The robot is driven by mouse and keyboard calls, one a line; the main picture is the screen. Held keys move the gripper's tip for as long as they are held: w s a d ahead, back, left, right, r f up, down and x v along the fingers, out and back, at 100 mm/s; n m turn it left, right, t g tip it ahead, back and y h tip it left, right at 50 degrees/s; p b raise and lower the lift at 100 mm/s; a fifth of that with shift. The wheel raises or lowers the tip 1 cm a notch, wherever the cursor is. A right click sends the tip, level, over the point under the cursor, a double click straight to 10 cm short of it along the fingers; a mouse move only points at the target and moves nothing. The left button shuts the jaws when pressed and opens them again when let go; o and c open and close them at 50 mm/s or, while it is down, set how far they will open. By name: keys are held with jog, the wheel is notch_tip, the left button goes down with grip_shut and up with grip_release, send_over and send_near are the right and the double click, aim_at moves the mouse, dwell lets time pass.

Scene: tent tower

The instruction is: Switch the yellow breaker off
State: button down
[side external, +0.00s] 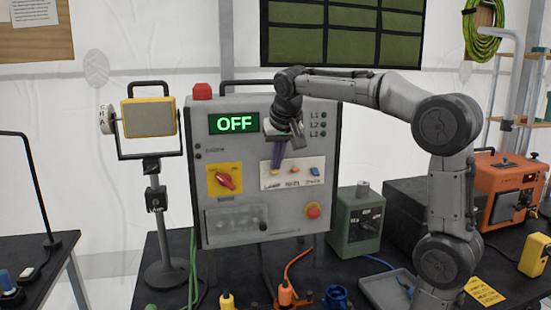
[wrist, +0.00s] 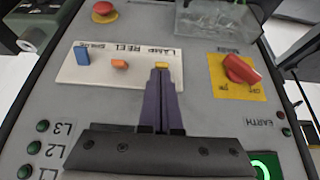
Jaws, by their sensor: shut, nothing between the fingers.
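The yellow breaker (wrist: 161,65) is a small lever on the white switch plate (wrist: 95,70) of the grey panel, by the word LAMP. In the side view only a bit of the yellow breaker (side external: 276,172) shows below my fingers. My gripper (wrist: 163,80) is shut and empty, its purple fingers together with their tips right at the yellow breaker. I cannot tell whether they touch it. The gripper (side external: 276,168) also shows in the side view, pointing down in front of the panel. An orange breaker (wrist: 119,64) and a blue breaker (wrist: 82,56) share the plate.
The panel has a red rotary switch (side external: 226,181) on a yellow square, a red stop button (side external: 312,211) and a green display (side external: 234,123) reading OFF. A lamp (side external: 149,118) stands left of it. A green box (side external: 358,225) stands on the right.

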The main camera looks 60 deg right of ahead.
jog(key=t+h, duration=0.1)
jog(key=s+a+f+t+h, duration=0.1)
jog(key=shift+f+t+h, duration=0.2)
jog(key=shift+t+h, duration=0.2)
jog(key=shift+s+a+f, duration=0.1)
jog(key=shift+f, duration=0.2)
jog(key=shift+w+d+r, duration=0.35)
jog(key=shift+w+d, duration=0.15)
jog(key=shift+d, duration=0.05)
dwell(0.3)
jog(key=s+a+r, duration=0.3)
jog(key=s+a, duration=0.3)
jog(key=shift+s+a+r, duration=0.2)
jog(key=shift+s+a, duration=0.15)
